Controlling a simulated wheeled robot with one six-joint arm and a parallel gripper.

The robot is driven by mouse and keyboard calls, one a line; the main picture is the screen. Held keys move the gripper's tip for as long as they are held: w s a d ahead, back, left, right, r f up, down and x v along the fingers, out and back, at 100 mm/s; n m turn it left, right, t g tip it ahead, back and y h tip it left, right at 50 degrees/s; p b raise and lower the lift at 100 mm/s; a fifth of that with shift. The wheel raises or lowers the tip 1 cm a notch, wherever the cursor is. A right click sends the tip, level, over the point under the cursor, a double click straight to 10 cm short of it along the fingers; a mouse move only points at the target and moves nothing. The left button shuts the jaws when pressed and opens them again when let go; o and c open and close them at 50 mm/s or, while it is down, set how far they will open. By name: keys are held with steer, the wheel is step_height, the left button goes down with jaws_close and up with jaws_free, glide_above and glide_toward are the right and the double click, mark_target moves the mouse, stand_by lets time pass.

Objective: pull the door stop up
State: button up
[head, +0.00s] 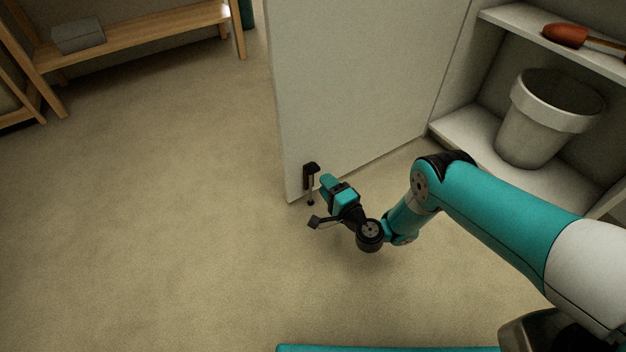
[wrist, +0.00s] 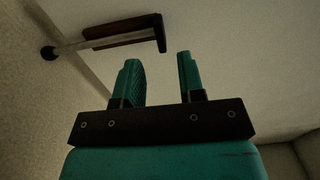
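The door stop (head: 311,178) is a dark bracket with a thin metal rod and a black foot, low on the door near its free edge. Its rod hangs down, with the foot close to the floor; I cannot tell if it touches. In the wrist view the door stop (wrist: 122,32) lies beyond my fingertips, its foot at the upper left. My gripper (head: 326,180) is just right of the door stop in the head view. In the wrist view its two teal fingers (wrist: 158,58) are apart with nothing between them.
The pale door (head: 350,80) stands open from a shelf unit. The shelves hold a white bucket (head: 540,120) and a red-headed tool (head: 566,36). A wooden bench (head: 140,45) with a grey box (head: 78,37) stands at the back left. The floor left of the door is clear.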

mark_target(315, 172)
steer(key=b+x, duration=0.6)
steer(key=shift+s+a+f, duration=0.1)
steer(key=shift+w+a+b, duration=0.25)
steer(key=shift+w+b, duration=0.15)
steer(key=shift+w, duration=0.1)
jaws_close()
